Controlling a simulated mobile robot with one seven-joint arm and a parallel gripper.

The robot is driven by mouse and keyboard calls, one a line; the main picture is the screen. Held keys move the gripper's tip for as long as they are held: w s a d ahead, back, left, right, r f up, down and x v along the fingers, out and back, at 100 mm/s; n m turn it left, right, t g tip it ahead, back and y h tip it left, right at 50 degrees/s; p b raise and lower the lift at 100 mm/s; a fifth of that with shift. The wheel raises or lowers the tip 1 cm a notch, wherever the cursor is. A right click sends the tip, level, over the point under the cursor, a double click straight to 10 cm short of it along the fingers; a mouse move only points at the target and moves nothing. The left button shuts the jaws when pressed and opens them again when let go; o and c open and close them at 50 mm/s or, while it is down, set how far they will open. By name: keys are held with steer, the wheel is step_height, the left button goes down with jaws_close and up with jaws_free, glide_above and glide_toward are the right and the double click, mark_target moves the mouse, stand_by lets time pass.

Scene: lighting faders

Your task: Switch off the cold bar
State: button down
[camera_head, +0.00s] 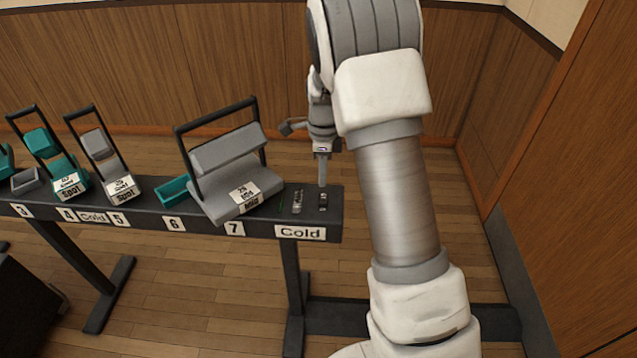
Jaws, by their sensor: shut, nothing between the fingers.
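The cold bar (150,200) is a long dark bar on legs, with "Cold" signs on its front edge, one of them at its right end (300,232). Two small dark switch-like parts sit on its top at the right end: a left one (298,201) and a right one (323,201). My gripper (322,182) points down at the bar's right end, with its shut, empty fingertips just above or behind the right part. I cannot tell whether they touch it, nor which way either part is set.
A large grey lamp (232,165) stands on the bar left of the switches, by sign 7. Smaller lamps, one grey (100,150) and one teal (42,150), stand farther left. A teal tray-like piece (174,191) lies between. A wooden wall (560,190) closes the right side.

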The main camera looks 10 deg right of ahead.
step_height(320, 180, up, 8)
steer(key=p, duration=0.1)
steer(key=shift+d+f, duration=0.15)
steer(key=shift+f, duration=0.1)
